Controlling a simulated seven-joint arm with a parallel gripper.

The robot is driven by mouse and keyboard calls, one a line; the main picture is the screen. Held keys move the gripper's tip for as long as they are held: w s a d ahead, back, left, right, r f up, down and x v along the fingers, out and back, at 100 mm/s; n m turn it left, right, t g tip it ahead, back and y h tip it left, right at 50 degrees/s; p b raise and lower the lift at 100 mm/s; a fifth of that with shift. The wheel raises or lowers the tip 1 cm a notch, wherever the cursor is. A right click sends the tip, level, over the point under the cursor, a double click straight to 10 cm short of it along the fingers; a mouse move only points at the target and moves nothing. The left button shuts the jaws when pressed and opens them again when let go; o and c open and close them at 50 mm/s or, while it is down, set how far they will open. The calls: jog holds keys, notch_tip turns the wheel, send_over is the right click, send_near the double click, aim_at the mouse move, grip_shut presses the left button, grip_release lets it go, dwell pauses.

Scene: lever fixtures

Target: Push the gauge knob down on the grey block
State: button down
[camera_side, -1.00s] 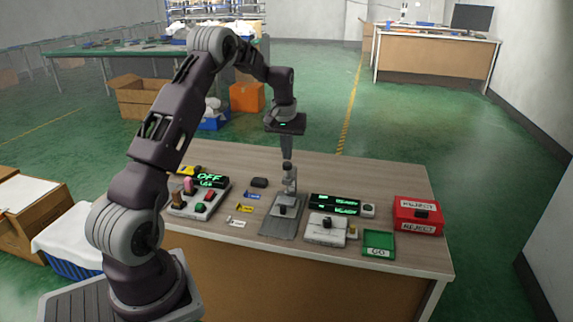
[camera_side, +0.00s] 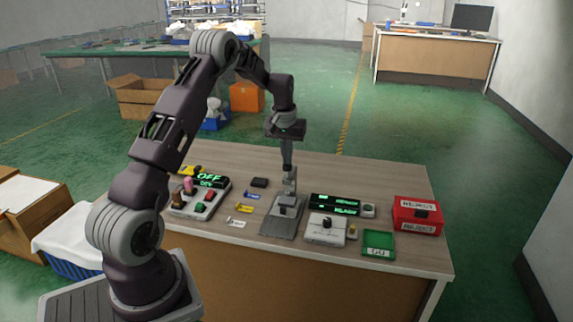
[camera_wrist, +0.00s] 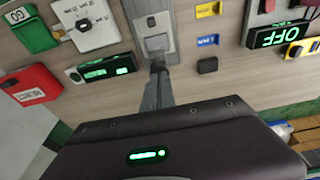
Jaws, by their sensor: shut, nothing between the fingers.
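The gauge is an upright grey stand (camera_side: 289,190) on a grey base plate (camera_side: 278,227) near the middle of the table. In the wrist view the base plate (camera_wrist: 148,12) runs up to the top edge, with a pale block (camera_wrist: 157,43) on it. My gripper (camera_side: 288,170) is shut and points straight down at the top of the stand. Its tip appears to touch the knob there. In the wrist view my gripper's tip (camera_wrist: 158,66) lies over a small dark part at the near end of the block; the knob is mostly hidden by my fingers.
Left are a switch panel (camera_side: 203,204) and small coloured tags. Right are a green-text display (camera_side: 335,205), a light grey box with a black knob (camera_side: 326,228), a green tray (camera_side: 378,244) and a red box (camera_side: 418,215). Bare table lies behind the stand.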

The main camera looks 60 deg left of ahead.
jog(key=shift+f, duration=1.4)
dwell(0.5)
notch_tip(320, 180, up, 10)
dwell(0.8)
jog(key=s+d+r+m+t, duration=0.1)
jog(key=s+d+r+m, duration=0.1)
jog(key=s+d+r, duration=0.45)
jog(key=s+d+r+m+t, duration=0.1)
jog(key=d+r, duration=0.2)
jog(key=d, duration=0.6)
jog(key=s+d+r+m, duration=0.2)
jog(key=s+d+r, duration=0.25)
jog(key=d, duration=0.35)
jog(key=s+d+f+m+t, duration=0.1)
jog(key=s+d+m, duration=0.1)
jog(key=s+d, duration=0.3)
jog(key=s+d+f+m+t+h, duration=0.1)
jog(key=s+d, duration=0.4)
jog(key=s, duration=0.8)
jog(key=shift+f+m+h, duration=0.3)
jog(key=shift+f+m, duration=0.2)
jog(key=shift+f, duration=0.2)
